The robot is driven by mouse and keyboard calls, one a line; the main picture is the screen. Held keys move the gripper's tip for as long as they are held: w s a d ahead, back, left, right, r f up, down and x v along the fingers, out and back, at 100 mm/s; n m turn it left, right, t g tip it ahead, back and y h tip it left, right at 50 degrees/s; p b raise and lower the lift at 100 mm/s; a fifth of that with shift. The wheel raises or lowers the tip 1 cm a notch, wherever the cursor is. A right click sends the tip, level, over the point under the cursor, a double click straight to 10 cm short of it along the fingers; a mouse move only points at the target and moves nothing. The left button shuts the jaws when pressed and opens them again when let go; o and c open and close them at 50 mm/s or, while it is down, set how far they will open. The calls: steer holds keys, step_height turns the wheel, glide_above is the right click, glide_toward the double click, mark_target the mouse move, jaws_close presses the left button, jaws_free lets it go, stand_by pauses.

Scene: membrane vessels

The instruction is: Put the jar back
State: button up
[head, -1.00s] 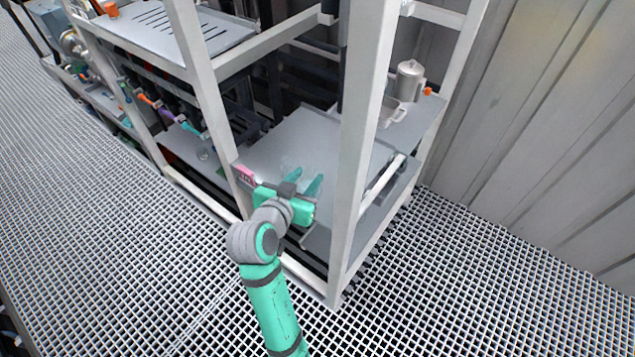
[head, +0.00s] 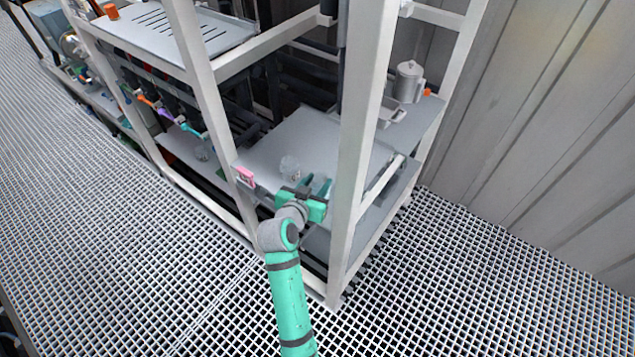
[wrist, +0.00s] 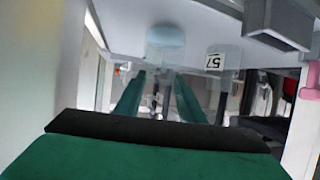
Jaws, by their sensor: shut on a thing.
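My gripper (head: 316,184) reaches in over the grey shelf board between two white frame posts. In the wrist view its two green fingers (wrist: 158,82) are shut on a clear, bluish jar (wrist: 165,45), which shows only faintly between the fingertips. In the head view the fingers mostly hide this jar. A second clear jar (head: 290,168) stands on the board just left of my gripper. In the wrist view this second jar, with a "57" label (wrist: 216,62), shows to the right, apart from the fingers. I cannot tell whether the held jar touches the board.
A white post (head: 355,150) stands close on the right of my gripper. A pink item (head: 245,176) is on the left post. A metal pitcher (head: 408,82) stands at the back right. Another clear jar (head: 202,153) is on the lower left shelf. The board (head: 310,130) behind is bare.

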steer(key=o, duration=1.2)
steer(key=shift+f, duration=0.1)
